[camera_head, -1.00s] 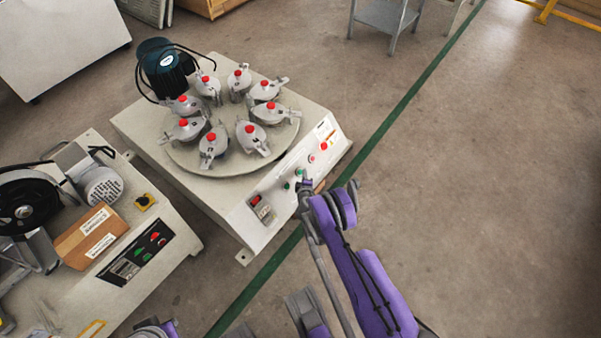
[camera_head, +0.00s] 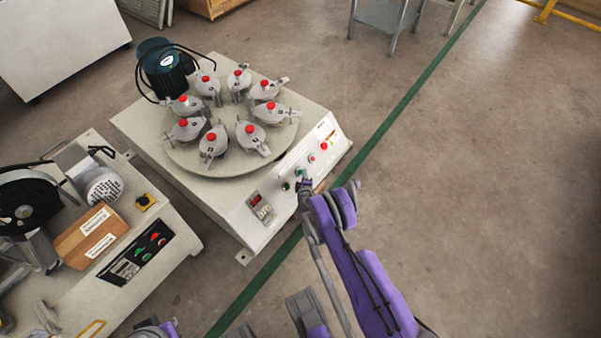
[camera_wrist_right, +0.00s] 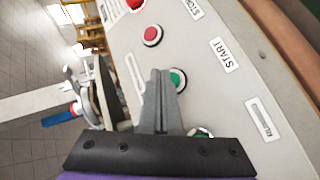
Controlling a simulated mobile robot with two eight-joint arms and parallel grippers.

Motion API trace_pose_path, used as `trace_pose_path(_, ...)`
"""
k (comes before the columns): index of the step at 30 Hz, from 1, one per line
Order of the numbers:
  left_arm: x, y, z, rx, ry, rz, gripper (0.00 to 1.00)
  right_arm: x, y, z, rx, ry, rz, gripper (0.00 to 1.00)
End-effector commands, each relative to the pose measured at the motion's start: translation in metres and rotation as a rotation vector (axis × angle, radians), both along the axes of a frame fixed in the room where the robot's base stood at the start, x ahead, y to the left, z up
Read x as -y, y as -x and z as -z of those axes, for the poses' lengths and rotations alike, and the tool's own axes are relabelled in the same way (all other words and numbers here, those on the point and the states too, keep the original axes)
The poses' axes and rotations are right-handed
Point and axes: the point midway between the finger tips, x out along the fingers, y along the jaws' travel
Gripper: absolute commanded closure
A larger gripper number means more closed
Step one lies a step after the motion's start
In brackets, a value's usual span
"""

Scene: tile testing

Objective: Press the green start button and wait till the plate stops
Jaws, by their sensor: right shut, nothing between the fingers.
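The grey machine (camera_head: 225,205) has a sloped front panel with a row of buttons. The green start button (camera_head: 298,172) is on this panel; in the right wrist view it (camera_wrist_right: 179,79) sits beside the START label (camera_wrist_right: 223,55). My right gripper (camera_head: 304,181) is at the panel, its fingers (camera_wrist_right: 161,76) shut and empty. The fingertips overlap the left edge of the green button in the wrist view; I cannot tell whether they touch it. The round plate (camera_head: 184,160) carries several grey clamps with red knobs. My left gripper is not clearly visible.
A red button (camera_wrist_right: 152,36) and a second green button (camera_wrist_right: 201,132) flank the start button. A dark motor (camera_head: 165,68) stands behind the plate. A second machine (camera_head: 175,235) with a brown box (camera_head: 90,233) is at left. The floor at right is clear.

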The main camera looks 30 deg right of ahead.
Motion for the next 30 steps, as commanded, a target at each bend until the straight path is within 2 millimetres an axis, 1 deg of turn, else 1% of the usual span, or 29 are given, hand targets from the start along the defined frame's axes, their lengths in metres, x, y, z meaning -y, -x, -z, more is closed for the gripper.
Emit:
trace_pose_path(8, 0.0, 0.001, -0.003, -0.001, 0.0, 0.0, 1.0, 0.002, 0.004, -0.004, 0.0, 0.0, 0.001, 1.0)
trace_pose_path(21, 0.0, 0.004, -0.02, 0.0, 0.0, 0.0, 1.0, 0.014, 0.033, -0.031, 0.001, 0.001, 0.0, 1.0)
trace_pose_path(30, 0.0, 0.004, -0.02, 0.0, 0.0, 0.0, 1.0, 0.015, 0.036, -0.032, 0.0, 0.0, 0.0, 1.0)
